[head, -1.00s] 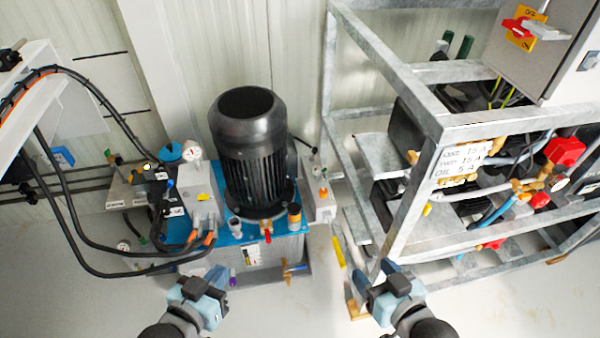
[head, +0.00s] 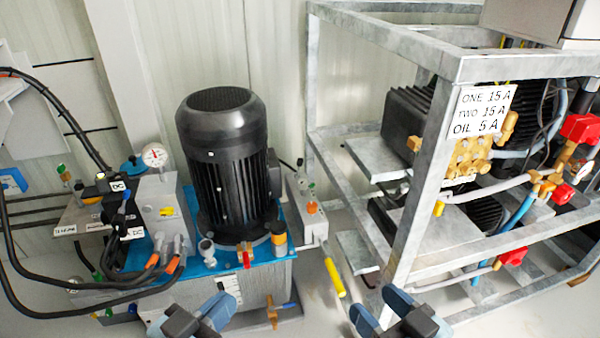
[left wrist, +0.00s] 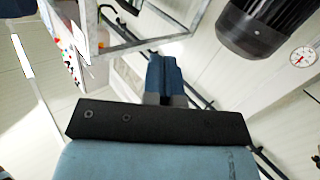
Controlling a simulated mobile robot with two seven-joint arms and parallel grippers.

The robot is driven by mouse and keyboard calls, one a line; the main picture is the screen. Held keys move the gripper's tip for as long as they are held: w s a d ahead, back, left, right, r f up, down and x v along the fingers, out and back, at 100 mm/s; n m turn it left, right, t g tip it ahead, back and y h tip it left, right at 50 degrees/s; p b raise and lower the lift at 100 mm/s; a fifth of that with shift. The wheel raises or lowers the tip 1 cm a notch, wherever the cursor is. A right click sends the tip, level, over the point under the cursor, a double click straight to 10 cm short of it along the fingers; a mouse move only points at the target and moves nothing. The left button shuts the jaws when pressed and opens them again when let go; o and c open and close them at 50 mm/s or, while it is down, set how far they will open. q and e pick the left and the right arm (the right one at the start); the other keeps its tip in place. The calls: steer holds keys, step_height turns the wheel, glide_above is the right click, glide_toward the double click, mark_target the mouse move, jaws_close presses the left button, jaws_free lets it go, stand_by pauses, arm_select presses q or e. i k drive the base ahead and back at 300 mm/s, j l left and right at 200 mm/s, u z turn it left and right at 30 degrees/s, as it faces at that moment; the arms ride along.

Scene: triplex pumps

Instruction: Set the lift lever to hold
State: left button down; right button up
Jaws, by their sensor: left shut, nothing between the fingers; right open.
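A lever with a yellow grip (head: 334,278) slants down from a light grey block (head: 308,208) at the right end of the blue-topped power unit (head: 262,246). I cannot read a lift or hold mark, so I cannot tell whether this is the lift lever or how it is set. My left gripper (head: 212,308) is low in front of the unit, shut and empty; its closed blue fingers show in the left wrist view (left wrist: 163,76). My right gripper (head: 376,303) is open and empty, below and right of the yellow grip, apart from it.
A black motor (head: 228,165) stands on the unit. A pressure gauge (head: 155,156), labelled valves and black hoses (head: 85,288) crowd its left. A galvanized frame (head: 425,180) with a rating sign (head: 482,110) and red-handled valves stands right. Pale floor shows between unit and frame.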

mark_target(300, 160)
steer(key=i+l, duration=0.1)
steer(key=l, duration=0.3)
steer(key=i+l, duration=0.15)
steer(key=l, duration=0.25)
steer(key=i+l, duration=0.25)
steer(key=i, duration=0.15)
